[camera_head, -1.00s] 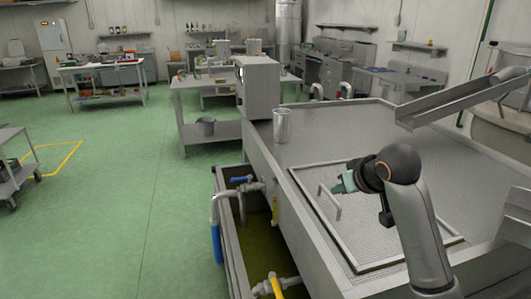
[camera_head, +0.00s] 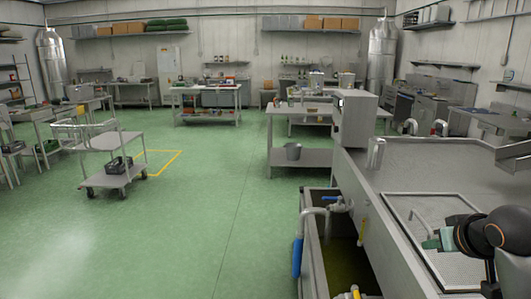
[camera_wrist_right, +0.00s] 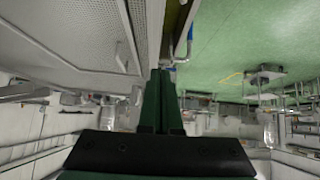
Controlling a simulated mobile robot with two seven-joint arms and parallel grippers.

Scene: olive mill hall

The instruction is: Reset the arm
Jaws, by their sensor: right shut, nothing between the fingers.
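My right gripper (camera_head: 437,241) shows at the lower right of the head view, with green fingers pointing left. It is above the perforated metal screen (camera_head: 453,268) set in the steel table. In the right wrist view the two green fingers (camera_wrist_right: 161,100) lie together, shut and empty. The wrist view is upside down, with the floor at the top. My left gripper is not in view.
The steel table (camera_head: 420,175) fills the right side, with a metal cup (camera_head: 375,154) near its far left corner. A trough (camera_head: 329,252) with blue and yellow handled valves runs along its left side. A wheeled cart (camera_head: 116,180) stands left. The green floor between is clear.

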